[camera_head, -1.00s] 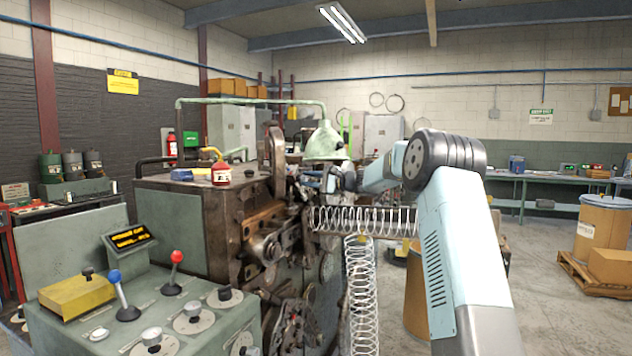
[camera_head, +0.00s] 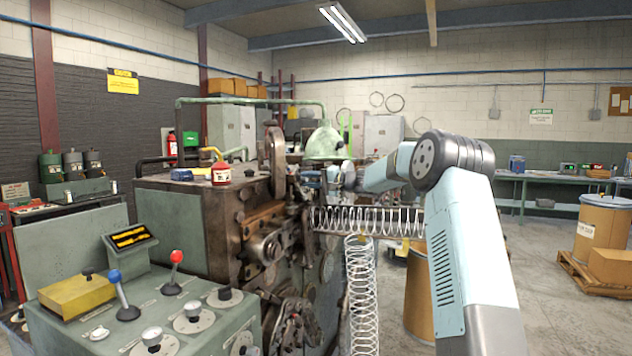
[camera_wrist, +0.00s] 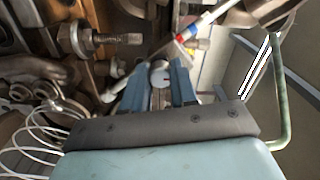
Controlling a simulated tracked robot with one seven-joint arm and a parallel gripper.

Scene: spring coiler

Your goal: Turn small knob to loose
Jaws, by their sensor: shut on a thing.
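My gripper (camera_wrist: 158,84) has blue fingers pointing into the machine in the wrist view. They are closed around a small round silver knob (camera_wrist: 160,76), whose pale end shows between the fingertips. In the head view my gripper (camera_head: 314,180) is at the upper right side of the coiling machine (camera_head: 222,215), behind the horizontal spring. The knob itself cannot be made out there, and its marking or turn position is not readable.
A horizontal coil spring (camera_head: 368,221) and a hanging spring (camera_head: 361,290) are below my arm. A green lamp (camera_head: 325,143) stands behind my gripper. In the wrist view a threaded bolt (camera_wrist: 115,38) and a red-and-blue-ended rod (camera_wrist: 208,30) are close by.

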